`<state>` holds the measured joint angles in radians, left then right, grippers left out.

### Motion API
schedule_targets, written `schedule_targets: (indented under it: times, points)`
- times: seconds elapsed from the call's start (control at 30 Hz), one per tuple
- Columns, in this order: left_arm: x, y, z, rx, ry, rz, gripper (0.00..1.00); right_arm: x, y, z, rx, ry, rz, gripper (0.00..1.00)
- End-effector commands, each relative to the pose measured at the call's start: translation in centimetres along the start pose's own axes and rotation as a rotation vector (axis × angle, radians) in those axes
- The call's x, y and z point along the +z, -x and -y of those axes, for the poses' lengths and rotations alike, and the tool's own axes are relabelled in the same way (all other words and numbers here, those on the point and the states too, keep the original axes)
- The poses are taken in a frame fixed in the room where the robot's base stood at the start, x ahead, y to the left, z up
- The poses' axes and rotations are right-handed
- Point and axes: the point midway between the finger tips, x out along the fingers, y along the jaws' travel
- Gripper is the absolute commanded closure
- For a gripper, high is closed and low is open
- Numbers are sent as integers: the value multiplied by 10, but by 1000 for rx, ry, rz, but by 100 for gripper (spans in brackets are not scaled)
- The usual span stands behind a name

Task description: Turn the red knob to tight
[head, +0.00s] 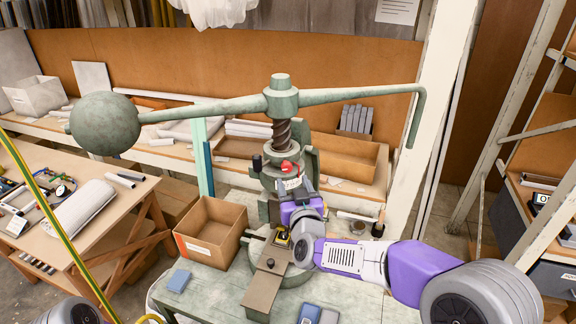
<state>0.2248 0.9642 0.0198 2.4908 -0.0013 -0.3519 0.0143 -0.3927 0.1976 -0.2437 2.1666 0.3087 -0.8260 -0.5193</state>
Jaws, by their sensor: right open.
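The red knob (288,167) is on the front of the green fly press (283,98), below its thick screw. A small white label with dark marks shows just under the knob. My right arm reaches in from the right, and my right gripper (291,182) is open just below and in front of the knob. It partly hides the knob's lower side; I cannot tell whether the fingers touch the knob. The knob's exact turn is too small to read. My left gripper is out of the picture.
The press's long handle bar with a ball weight (105,124) spans above. An open cardboard box (211,233) stands left of the press on the green bench. A black knob (257,163) is left of the red one. A tool table (120,205) is at the left.

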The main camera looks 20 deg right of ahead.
Motion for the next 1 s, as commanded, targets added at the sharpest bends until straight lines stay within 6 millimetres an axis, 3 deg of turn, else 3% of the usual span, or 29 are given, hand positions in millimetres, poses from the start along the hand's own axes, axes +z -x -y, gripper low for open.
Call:
schedule_targets:
  times: [0.5,0.87,1.0]
  points:
    - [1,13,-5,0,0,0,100,-1,-67,0,2,0,-2,42]
    - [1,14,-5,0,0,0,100,0,-73,0,0,0,-1,42]
    - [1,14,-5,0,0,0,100,-1,-73,0,0,0,-1,61]
